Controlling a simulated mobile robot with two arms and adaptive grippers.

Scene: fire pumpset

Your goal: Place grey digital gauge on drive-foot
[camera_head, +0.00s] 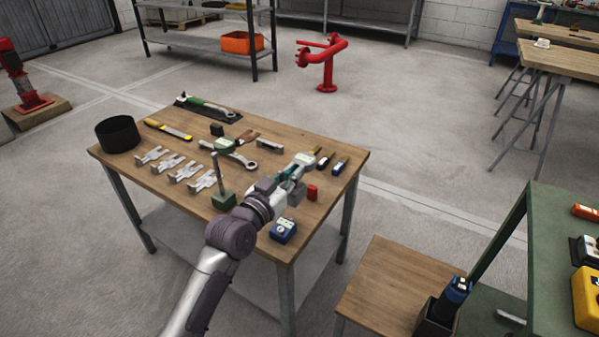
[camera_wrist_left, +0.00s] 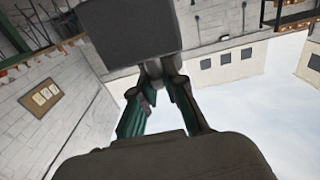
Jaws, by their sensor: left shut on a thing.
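My left gripper (camera_head: 297,169) is above the right part of the wooden worktable, its fingers pointing to the upper right. It is shut on a small light-grey thing (camera_head: 306,158), which looks like the grey digital gauge. In the left wrist view, the teal fingers (camera_wrist_left: 158,95) close on a narrow grey part, with a dark grey box-shaped body (camera_wrist_left: 130,28) beyond the tips. The gauge's display is not visible. I cannot pick out a drive-foot in either view. My right gripper is not in view.
The wooden table (camera_head: 325,215) carries forked metal plates (camera_head: 187,171), a green-based post (camera_head: 223,200), a wrench (camera_head: 242,161), a blue box (camera_head: 283,230) and a black ring (camera_head: 118,134). A low wooden top (camera_head: 385,285) and green bench (camera_head: 548,240) stand at right. Open floor lies behind.

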